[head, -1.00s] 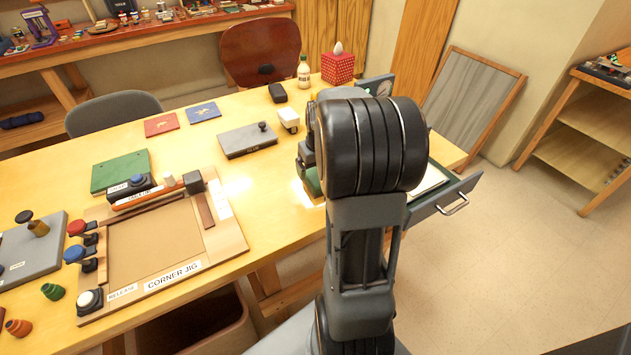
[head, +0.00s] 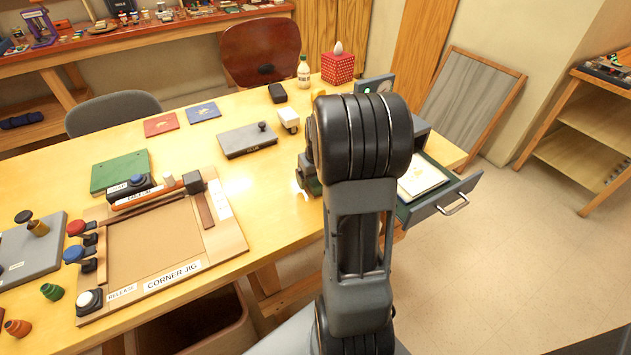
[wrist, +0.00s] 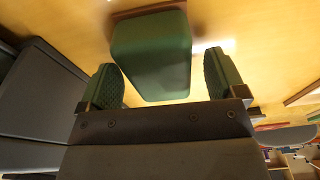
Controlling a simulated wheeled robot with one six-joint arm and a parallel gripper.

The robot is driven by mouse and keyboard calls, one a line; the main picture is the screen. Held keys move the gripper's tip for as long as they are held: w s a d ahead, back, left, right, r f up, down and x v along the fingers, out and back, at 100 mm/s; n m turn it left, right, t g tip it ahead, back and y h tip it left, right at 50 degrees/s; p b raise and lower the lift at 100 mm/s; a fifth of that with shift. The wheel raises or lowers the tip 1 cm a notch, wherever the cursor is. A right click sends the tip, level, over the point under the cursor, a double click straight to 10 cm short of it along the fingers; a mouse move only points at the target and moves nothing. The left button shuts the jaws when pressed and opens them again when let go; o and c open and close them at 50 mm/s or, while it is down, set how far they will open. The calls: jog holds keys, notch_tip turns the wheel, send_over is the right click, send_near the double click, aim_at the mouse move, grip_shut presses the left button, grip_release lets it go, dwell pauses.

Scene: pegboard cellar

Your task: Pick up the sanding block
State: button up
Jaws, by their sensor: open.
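The sanding block appears to be the green block with a brown edge (wrist: 152,55) in the wrist view, lying on the yellow table. My gripper (wrist: 162,78) is open, with one green ridged finger at each side of the block's near part. Gaps show between the fingers and the block, and I see no contact. In the head view my arm hides most of the gripper and the block; only a bit of dark green shows at the arm's left edge, and I cannot tell which it belongs to.
An open drawer (head: 436,208) with a pale item stands right of my arm. The corner jig (head: 160,240), a grey plate with a knob (head: 247,143) and a small white object (head: 289,120) are on the table to the left. A red dotted box (head: 338,68) stands at the back.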

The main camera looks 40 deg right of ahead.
jog(key=shift+f, duration=0.2)
dwell(0.3)
jog(key=c, duration=1.1)
